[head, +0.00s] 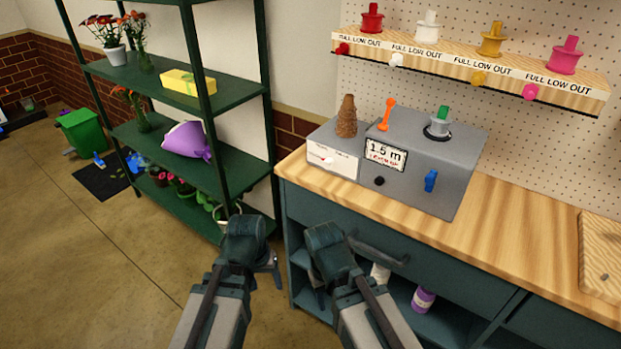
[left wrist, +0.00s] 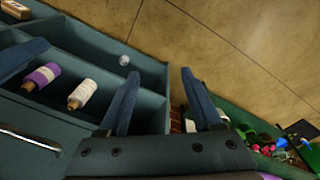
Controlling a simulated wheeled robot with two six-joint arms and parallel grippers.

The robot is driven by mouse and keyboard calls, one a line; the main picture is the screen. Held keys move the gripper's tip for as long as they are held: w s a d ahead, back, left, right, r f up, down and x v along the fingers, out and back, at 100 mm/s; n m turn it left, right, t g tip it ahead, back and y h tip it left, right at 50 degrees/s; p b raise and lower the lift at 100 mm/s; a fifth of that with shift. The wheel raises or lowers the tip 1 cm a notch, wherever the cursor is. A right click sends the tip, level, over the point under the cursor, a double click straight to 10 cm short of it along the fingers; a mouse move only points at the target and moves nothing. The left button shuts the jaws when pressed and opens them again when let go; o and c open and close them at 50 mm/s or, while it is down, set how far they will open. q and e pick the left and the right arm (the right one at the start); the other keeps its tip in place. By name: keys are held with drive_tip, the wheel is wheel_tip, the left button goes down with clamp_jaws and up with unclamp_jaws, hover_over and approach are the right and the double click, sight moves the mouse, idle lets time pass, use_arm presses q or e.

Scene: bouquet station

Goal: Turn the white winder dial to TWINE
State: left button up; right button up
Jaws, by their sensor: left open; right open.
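The winder is a grey box (head: 425,160) on the wooden counter, with a "1.5 m" label on its front. At its left end is a smaller grey unit with a white front panel (head: 333,160). The panel carries small lettering and a small pale dial with a red mark (head: 322,159); the lettering and the dial's setting are too small to read. My left gripper (head: 268,268) is in front of and below the counter, apart from the winder. Its two open, empty fingers show in the left wrist view (left wrist: 160,75). My right gripper (head: 320,275) is beside it, also low and away from the dial.
A brown twine cone (head: 346,118), an orange lever (head: 387,114), a green-topped spool (head: 440,122) and a blue knob (head: 430,180) are on the winder. A green shelf (head: 205,130) stands left. A drawer handle (head: 378,250) juts out below the counter. The counter's middle is clear.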

use_arm(q)
drive_tip(key=w+d+n+t+h+b, duration=0.4)
drive_tip(key=w+d+n+t+h, duration=0.15)
drive_tip(key=w+n, duration=0.25)
drive_tip(key=w+d+r+n+t+h, duration=0.1)
drive_tip(key=w+r+n+t+h, duration=0.1)
drive_tip(key=r+n, duration=0.6)
drive_tip(key=w+d+r+n+t+h, duration=0.1)
drive_tip(key=w+r+n+t+h, duration=0.1)
drive_tip(key=w+r+n+t, duration=0.3)
wheel_tip(320, 180, up, 3)
drive_tip(key=n+t, duration=0.1)
drive_tip(key=n, duration=0.4)
drive_tip(key=shift+w+d+r, duration=0.15)
drive_tip(key=shift+w+r, duration=0.05)
drive_tip(key=shift+w, duration=0.05)
use_arm(e)
drive_tip(key=f, duration=0.5)
drive_tip(key=shift+a+f, duration=0.25)
use_arm(q)
drive_tip(key=shift+d, duration=0.1)
use_arm(e)
drive_tip(key=shift+w, duration=0.1)
